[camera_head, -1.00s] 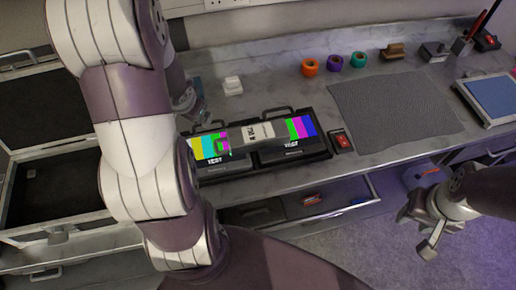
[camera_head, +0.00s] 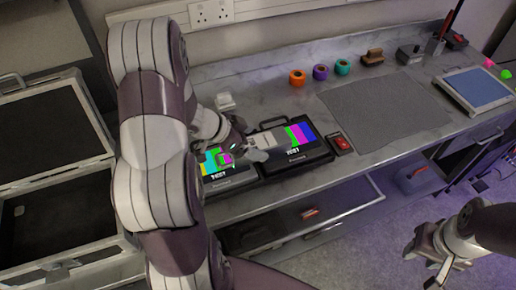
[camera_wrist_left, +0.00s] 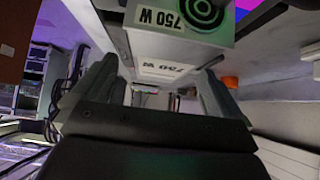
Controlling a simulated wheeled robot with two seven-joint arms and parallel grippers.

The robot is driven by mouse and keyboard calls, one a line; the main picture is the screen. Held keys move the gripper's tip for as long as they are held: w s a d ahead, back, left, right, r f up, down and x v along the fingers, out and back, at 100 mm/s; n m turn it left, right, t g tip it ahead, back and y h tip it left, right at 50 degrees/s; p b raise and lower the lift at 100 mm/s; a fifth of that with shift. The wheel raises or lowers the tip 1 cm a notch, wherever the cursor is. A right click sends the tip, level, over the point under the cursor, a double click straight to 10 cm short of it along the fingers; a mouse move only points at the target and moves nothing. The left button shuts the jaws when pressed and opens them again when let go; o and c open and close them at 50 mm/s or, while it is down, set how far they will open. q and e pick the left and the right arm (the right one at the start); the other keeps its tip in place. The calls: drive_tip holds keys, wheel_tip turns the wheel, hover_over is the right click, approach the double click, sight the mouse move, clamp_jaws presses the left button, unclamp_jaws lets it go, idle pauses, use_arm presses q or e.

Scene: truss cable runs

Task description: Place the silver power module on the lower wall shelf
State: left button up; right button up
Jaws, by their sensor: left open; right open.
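The silver power module (camera_head: 264,144) lies on the black test monitors on the bench, partly hidden by my left gripper (camera_head: 238,140). In the left wrist view the module (camera_wrist_left: 178,48) shows close up, with "750 W" labels and a round dark fan grille. My left gripper's two fingers (camera_wrist_left: 158,85) are open and point toward it, one on each side in the picture; contact is not clear. My right gripper (camera_head: 425,250) is open and empty over the floor at the lower right. I cannot make out the lower wall shelf.
An open case (camera_head: 50,220) stands at the left. Orange (camera_head: 297,77), purple (camera_head: 320,72) and teal (camera_head: 343,67) rolls line the back of the bench. A grey mat (camera_head: 385,108) and a red switch (camera_head: 341,144) are to the right.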

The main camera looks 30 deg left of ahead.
sight(257, 143)
use_arm(q)
drive_tip(key=x, duration=0.3)
drive_tip(key=shift+w+f, duration=0.1)
drive_tip(key=shift+w, duration=0.05)
drive_tip(key=shift+a, duration=0.1)
drive_tip(key=shift+c, duration=0.7)
drive_tip(key=shift+r, duration=0.2)
drive_tip(key=c, duration=1.6)
